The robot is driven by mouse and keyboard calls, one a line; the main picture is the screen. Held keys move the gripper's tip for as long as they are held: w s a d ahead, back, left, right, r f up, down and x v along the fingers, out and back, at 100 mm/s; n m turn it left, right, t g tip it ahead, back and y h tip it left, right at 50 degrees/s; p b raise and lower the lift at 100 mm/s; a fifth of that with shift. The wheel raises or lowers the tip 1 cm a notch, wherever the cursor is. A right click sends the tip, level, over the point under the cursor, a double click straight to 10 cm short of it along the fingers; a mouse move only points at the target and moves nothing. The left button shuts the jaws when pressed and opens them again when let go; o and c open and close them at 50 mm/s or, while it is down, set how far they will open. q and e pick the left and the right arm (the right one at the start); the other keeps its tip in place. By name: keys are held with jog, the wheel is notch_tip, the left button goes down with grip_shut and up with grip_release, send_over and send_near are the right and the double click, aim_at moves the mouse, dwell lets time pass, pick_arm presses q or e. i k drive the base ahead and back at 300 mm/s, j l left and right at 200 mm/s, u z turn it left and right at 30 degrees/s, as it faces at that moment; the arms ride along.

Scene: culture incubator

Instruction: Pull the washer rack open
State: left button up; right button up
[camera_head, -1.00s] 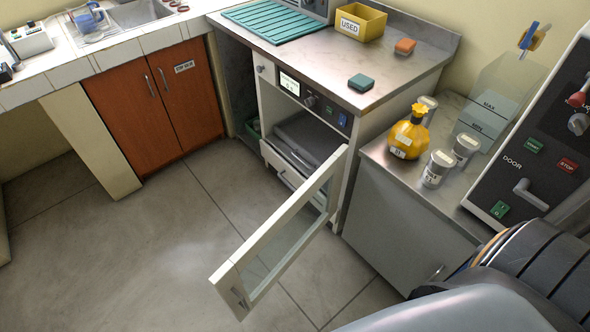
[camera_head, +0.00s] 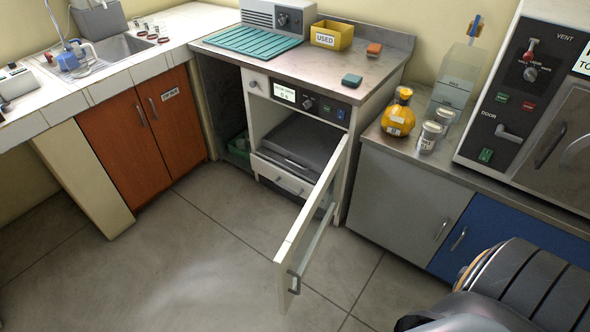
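The washer is built in under the counter, with its control panel (camera_head: 310,100) above the opening. Its white-framed glass door (camera_head: 312,232) stands swung open toward me, with a handle near its free end. Inside the cavity is a dark grey rack or tray (camera_head: 303,146). Below it is a white drawer-like front (camera_head: 283,176) with a bar handle. The rack appears to sit inside the washer, and the door hides part of its right side. Neither gripper is in view; only part of my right arm shows at bottom right.
Free grey floor (camera_head: 190,260) lies in front of the washer. The open door juts into it. A grey cabinet (camera_head: 405,198) and a blue cabinet (camera_head: 490,240) stand to the right, below a steel machine (camera_head: 510,120). A red-brown cabinet (camera_head: 145,130) stands left.

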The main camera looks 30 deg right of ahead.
aim_at(311, 142)
jog(key=i+j+z, duration=0.25)
jog(key=i+j, duration=0.2)
jog(key=j, duration=0.3)
jog(key=i+j+z, duration=0.25)
jog(key=i+j, duration=0.15)
jog(key=j, duration=0.4)
jog(key=i+j+z, duration=0.15)
jog(key=i, duration=0.25)
jog(key=i+j+z, duration=0.15)
jog(key=i, duration=0.25)
jog(key=i+j+z, duration=0.2)
jog(key=i+j, duration=0.1)
jog(key=i, duration=0.1)
